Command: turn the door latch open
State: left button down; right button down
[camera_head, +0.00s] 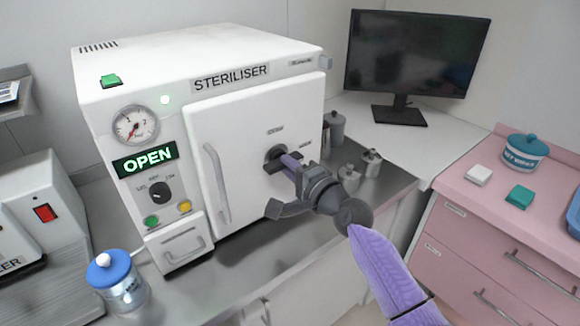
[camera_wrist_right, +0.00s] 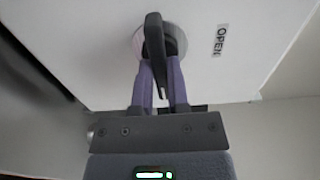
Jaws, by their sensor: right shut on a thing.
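The steriliser's white door (camera_head: 249,134) faces me and looks closed in the head view. Its dark latch (camera_head: 272,156) sits on the right part of the door, mostly hidden behind my gripper. My right gripper (camera_head: 290,162) reaches it from the right, with purple fingers shut on the latch. In the right wrist view the black latch lever (camera_wrist_right: 154,45) stands on a round base between the fingertips of my right gripper (camera_wrist_right: 160,72). An "OPEN" label (camera_wrist_right: 220,40) is on the door to the right of the lever. My left gripper is not in view.
The steriliser (camera_head: 200,60) stands on a metal counter (camera_head: 245,252). Small metal containers (camera_head: 349,178) stand close behind my right gripper. A blue-lidded jar (camera_head: 117,282) is at the front left. A monitor (camera_head: 415,55) and a pink cabinet (camera_head: 470,235) are at the right.

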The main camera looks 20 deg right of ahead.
jog(key=shift+n, duration=8.9)
jog(key=shift+f+p, duration=0.1)
jog(key=shift+p, duration=0.2)
jog(key=c, duration=0.6)
grip_release()
jog(key=shift+s, duration=0.1)
